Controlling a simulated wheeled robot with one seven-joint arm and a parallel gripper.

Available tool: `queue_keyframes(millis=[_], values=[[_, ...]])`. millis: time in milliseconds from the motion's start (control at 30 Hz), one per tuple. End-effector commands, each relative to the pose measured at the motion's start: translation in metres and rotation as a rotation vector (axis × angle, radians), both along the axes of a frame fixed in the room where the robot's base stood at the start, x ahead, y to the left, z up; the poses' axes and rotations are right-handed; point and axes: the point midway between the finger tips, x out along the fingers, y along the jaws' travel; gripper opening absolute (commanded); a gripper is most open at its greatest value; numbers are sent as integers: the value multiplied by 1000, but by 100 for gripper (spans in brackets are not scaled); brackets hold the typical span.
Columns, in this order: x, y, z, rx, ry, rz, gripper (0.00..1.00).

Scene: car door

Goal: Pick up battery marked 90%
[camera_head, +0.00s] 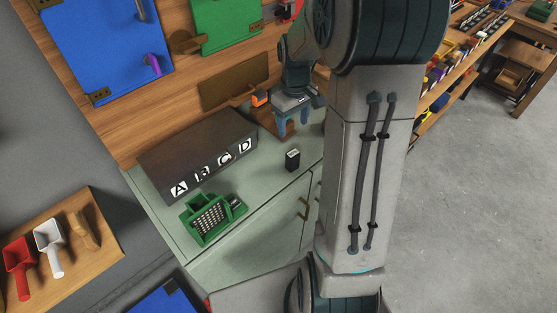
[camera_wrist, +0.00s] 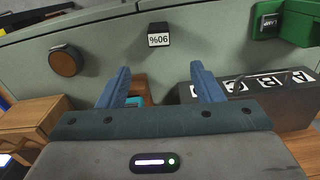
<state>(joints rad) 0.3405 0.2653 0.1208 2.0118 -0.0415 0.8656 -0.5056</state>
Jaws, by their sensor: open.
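The battery (camera_head: 292,159) is a small black block with a white label, standing on the pale green counter (camera_head: 270,190) to the right of the lettered box. In the wrist view the battery (camera_wrist: 158,35) shows a label reading 90%, upside down, beyond my fingertips. My gripper (camera_head: 293,122) is open and empty above the back of the counter, behind the battery and apart from it. In the wrist view its two blue fingers (camera_wrist: 160,85) are spread wide, with nothing between them touching either finger.
A dark box marked A, B, C, D (camera_head: 200,155) stands on the counter to the left. A green holder (camera_head: 212,217) with rows of small cells sits in front of it. A wooden object (camera_head: 272,120) is close to my gripper. Counter around the battery is clear.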

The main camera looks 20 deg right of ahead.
Motion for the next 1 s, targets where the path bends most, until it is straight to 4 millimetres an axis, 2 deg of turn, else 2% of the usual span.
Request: queue_keyframes(millis=[400,667,1000], values=[[-1,-2,-72,1,6,-1,60],[-2,-1,-89,1,3,0,60],[-5,-1,-129,1,4,0,60]])
